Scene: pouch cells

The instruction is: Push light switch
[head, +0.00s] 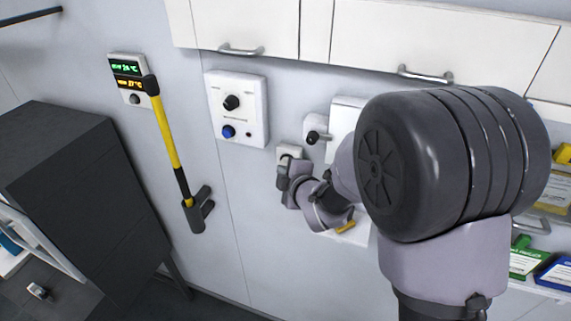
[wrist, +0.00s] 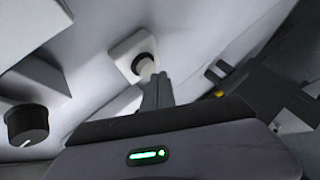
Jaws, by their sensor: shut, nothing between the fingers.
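The light switch appears to be the small white square plate (head: 290,151) on the wall, below and right of the larger control panel. The wrist view shows the plate (wrist: 124,44) with a round, dark-ringed button (wrist: 145,64) in it. My gripper (head: 283,172) is at the plate's lower part in the head view and hides some of it. In the wrist view my gripper (wrist: 157,77) is shut and empty, its fingertips at the button's lower edge. I cannot tell whether they touch the button.
A white panel (head: 255,90) with black and blue knobs is up and left. A white box with a black knob (head: 312,137) sits close to the right. A yellow-handled tool (head: 167,135) hangs left. Cabinets (head: 440,45) run above; a dark cabinet (head: 60,150) stands left.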

